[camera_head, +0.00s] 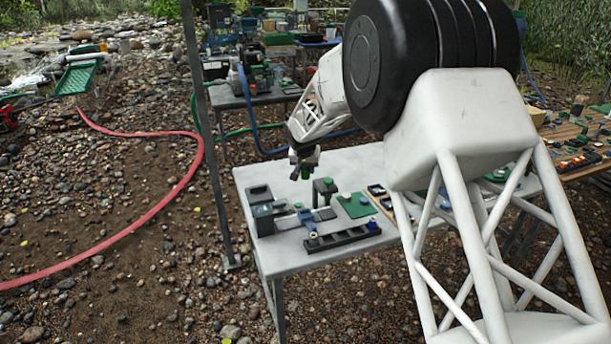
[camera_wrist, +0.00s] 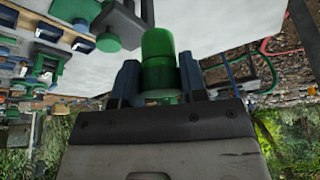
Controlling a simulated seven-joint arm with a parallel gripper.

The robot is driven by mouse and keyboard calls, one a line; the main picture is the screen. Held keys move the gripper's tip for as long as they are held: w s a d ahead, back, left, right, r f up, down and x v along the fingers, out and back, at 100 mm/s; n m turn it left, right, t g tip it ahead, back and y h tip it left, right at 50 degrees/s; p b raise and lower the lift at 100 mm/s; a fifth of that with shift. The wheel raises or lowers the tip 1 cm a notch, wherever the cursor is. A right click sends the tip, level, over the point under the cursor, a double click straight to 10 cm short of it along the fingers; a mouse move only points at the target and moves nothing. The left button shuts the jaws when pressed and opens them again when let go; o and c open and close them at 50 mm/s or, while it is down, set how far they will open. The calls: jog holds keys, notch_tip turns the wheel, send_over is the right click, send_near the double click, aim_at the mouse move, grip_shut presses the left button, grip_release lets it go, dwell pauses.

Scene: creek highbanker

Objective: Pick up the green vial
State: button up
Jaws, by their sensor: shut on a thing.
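The green vial (camera_wrist: 157,58) stands out between the two dark blue fingers of my gripper (camera_wrist: 158,78) in the wrist view. My gripper is shut on it. In the head view my gripper (camera_head: 304,167) hangs above the far left part of the pale table (camera_head: 352,158), with a bit of the green vial (camera_head: 306,173) showing at its tip. The vial looks clear of the table top. Its lower part is hidden between the fingers.
A dark rack (camera_head: 342,239) lies along the near table edge. A dark box (camera_head: 262,219), a green-topped stand (camera_head: 325,187) and a green mat (camera_head: 355,204) are below the gripper. More cluttered tables stand behind and right. My arm hides the table's right part.

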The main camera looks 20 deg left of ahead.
jog(key=shift+d, duration=0.1)
dwell(0.7)
jog(key=s+d+f, duration=0.8)
jog(key=d+f, duration=0.2)
jog(key=d, duration=0.2)
jog(key=shift+d, duration=0.2)
jog(key=shift+f, duration=0.2)
jog(key=shift+f, duration=2.1)
jog(key=shift+f, duration=2.1)
dwell(1.5)
